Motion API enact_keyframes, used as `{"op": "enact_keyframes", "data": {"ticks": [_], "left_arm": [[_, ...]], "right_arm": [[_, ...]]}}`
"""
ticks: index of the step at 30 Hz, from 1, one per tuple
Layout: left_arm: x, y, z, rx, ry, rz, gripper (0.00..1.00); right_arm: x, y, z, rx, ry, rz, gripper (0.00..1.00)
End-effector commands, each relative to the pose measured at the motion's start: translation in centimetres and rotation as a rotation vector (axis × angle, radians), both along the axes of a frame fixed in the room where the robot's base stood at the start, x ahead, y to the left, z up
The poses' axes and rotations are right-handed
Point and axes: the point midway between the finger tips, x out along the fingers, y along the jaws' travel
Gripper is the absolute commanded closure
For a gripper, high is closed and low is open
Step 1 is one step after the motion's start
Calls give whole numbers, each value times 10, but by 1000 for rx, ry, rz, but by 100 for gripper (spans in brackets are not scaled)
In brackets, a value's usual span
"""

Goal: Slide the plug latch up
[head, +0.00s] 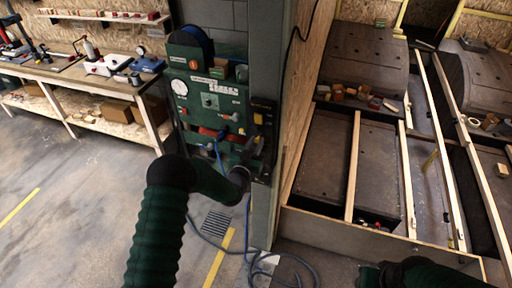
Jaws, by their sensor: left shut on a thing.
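A green wall panel (208,98) with a round white gauge stands against the grey pillar. On its right side is a black plug unit (262,108) with a yellow mark, where the plug latch seems to be. My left gripper (252,154) is at the lower part of this unit, shut on a small part that looks like the plug latch. The fingers and my wrist hide most of it, and its height is hard to tell. My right gripper (369,275) is low at the bottom right, away from the panel. Its dark fingers are too small to read.
A blue cable (247,222) hangs from the panel area and coils on the floor. A workbench (75,78) with tools stands at the left. The left floor is clear.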

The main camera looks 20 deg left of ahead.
Motion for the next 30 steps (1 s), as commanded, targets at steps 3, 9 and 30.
{"op": "enact_keyframes", "data": {"ticks": [3, 9, 30], "left_arm": [[1, 1, 5, 0, -9, 2, 100], [1, 1, 6, 0, -13, 2, 70], [-54, 2, -2, 0, -5, 0, 58]], "right_arm": [[0, 0, 0, 0, 0, 0, 64], [0, 0, 0, 0, 0, 0, 64], [0, 0, -25, 0, 0, 0, 64]]}}
